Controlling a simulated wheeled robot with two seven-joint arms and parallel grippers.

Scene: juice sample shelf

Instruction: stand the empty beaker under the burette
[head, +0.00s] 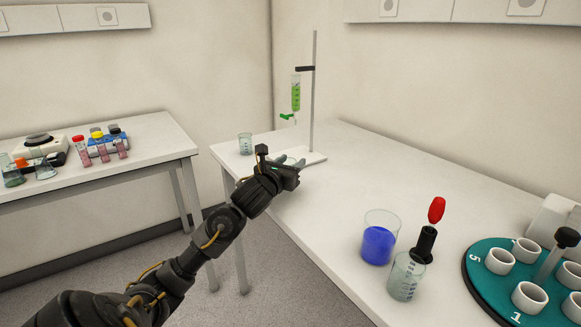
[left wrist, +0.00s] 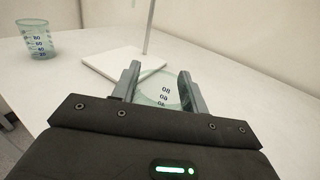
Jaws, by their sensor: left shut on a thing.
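The burette (head: 296,92), filled with green liquid and with a green tap, is clamped upright on a stand rod. The stand's white base plate (head: 316,157) lies on the right-hand table; it also shows in the left wrist view (left wrist: 100,66). My left gripper (head: 287,163) is at the front of this plate, low over the table. In the left wrist view, its fingers (left wrist: 158,88) are shut on a clear beaker (left wrist: 160,90) with dark graduation numbers and no visible liquid. My arm mostly hides this beaker in the head view. My right gripper is not in view.
Another clear beaker (head: 245,144) stands left of the stand, near the table edge. A blue-filled beaker (head: 377,245), a clear beaker (head: 403,282), a red-topped black item (head: 427,240) and a teal rotor tray (head: 478,270) are at right. A side table (head: 140,160) holds labware.

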